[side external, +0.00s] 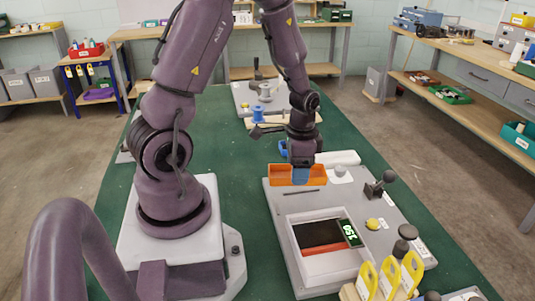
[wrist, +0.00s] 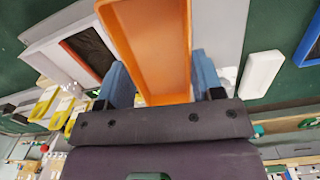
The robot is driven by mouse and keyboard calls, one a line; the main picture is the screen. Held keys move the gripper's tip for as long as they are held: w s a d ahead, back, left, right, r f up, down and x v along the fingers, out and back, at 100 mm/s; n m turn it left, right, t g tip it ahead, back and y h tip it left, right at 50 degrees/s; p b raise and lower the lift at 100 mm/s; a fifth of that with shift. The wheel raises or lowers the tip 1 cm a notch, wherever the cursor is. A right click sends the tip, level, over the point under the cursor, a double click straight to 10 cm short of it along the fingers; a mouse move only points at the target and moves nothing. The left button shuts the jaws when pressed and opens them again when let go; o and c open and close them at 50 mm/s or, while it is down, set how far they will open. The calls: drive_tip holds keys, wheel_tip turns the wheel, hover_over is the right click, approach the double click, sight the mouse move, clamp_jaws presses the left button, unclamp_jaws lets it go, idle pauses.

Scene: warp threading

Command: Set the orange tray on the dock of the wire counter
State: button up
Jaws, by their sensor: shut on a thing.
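My gripper (side external: 301,172) is shut on the orange tray (side external: 281,174), near the far left end of the grey wire counter (side external: 283,217). In the wrist view, the orange tray (wrist: 145,35) sits between the two blue fingers of my gripper (wrist: 160,77). The dark panel (wrist: 90,52) shows left of the tray in the wrist view. I cannot tell which part is the dock, or whether the tray touches the counter.
A knobbed lever (side external: 375,188) and a yellow button (side external: 373,223) stand on the counter's right side. Yellow-handled tools (side external: 390,278) stand at its near end. A white block (wrist: 262,74) lies right of the tray in the wrist view.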

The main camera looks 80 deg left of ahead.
drive_tip(key=shift+w+d+f, duration=0.15)
drive_tip(key=shift+w+d, duration=0.1)
drive_tip(key=shift+w, duration=0.3)
drive_tip(key=shift+w+d+f, duration=0.1)
drive_tip(key=shift+w+d, duration=0.1)
drive_tip(key=shift+w, duration=0.3)
drive_tip(key=shift+w+a+r+n, duration=0.1)
drive_tip(key=shift+w+a+n, duration=0.15)
drive_tip(key=shift+n, duration=0.35)
drive_tip(key=shift+w, duration=0.1)
hover_over(306, 203)
drive_tip(key=shift+f, duration=2.85)
drive_tip(key=shift+f, duration=0.15)
drive_tip(key=shift+f, duration=0.25)
drive_tip(key=shift+f, duration=0.6)
